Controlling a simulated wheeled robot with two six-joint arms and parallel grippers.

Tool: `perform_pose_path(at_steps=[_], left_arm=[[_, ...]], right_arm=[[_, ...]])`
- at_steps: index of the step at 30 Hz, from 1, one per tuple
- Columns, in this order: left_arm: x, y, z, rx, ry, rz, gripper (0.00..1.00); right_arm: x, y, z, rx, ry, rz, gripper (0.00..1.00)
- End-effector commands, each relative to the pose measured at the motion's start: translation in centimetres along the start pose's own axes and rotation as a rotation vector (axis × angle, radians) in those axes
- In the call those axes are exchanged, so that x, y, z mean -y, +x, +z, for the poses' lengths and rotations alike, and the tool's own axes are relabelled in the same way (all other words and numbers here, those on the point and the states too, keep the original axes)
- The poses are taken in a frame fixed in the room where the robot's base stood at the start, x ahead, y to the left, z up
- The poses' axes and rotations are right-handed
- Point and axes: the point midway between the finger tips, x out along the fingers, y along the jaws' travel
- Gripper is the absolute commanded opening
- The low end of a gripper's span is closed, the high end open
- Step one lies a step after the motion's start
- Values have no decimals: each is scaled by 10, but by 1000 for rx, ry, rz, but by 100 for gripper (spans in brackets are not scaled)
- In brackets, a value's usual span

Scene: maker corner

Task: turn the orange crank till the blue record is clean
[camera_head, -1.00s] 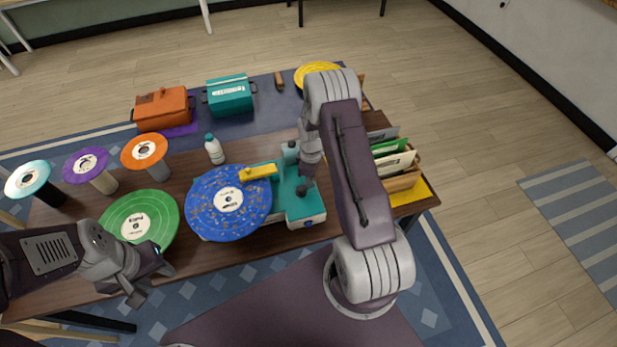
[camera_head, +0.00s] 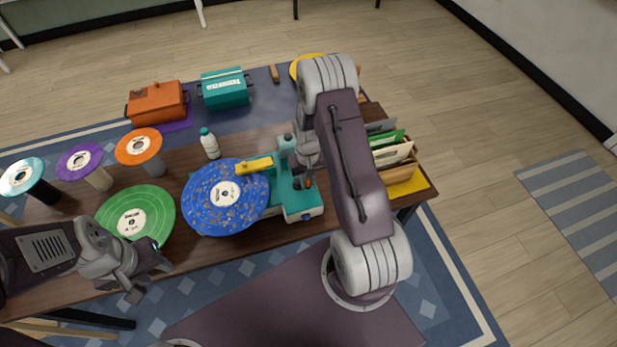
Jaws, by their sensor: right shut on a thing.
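The blue record (camera_head: 212,212) lies flat on the teal cleaning machine (camera_head: 290,205), with brownish specks over its surface and a white label. A yellow arm (camera_head: 254,165) lies across its upper right part. A small bit of the orange crank (camera_head: 309,183) shows on the machine's right side; the rest is hidden by my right gripper and arm. My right gripper (camera_head: 302,179) is down at the crank and shut on it, its fingers mostly hidden. My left gripper (camera_head: 150,281) is open and empty, in front of the green record at the table's front edge.
A green record (camera_head: 154,210) lies left of the machine. A white bottle (camera_head: 210,146) stands behind. Orange (camera_head: 143,146), purple (camera_head: 84,160) and pale blue (camera_head: 20,177) discs sit on stands.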

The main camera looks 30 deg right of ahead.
Motion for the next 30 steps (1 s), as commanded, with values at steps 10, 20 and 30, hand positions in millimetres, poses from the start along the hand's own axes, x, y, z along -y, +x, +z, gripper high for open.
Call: perform_pose_path(at_steps=[10,20,30], left_arm=[[0,2,0,0,0,0,39],[0,4,0,0,0,0,39],[0,5,0,0,0,0,39]], right_arm=[[10,2,11,9,322,1,0],[20,2,14,11,582,3,0],[25,2,15,12,733,5,0]])
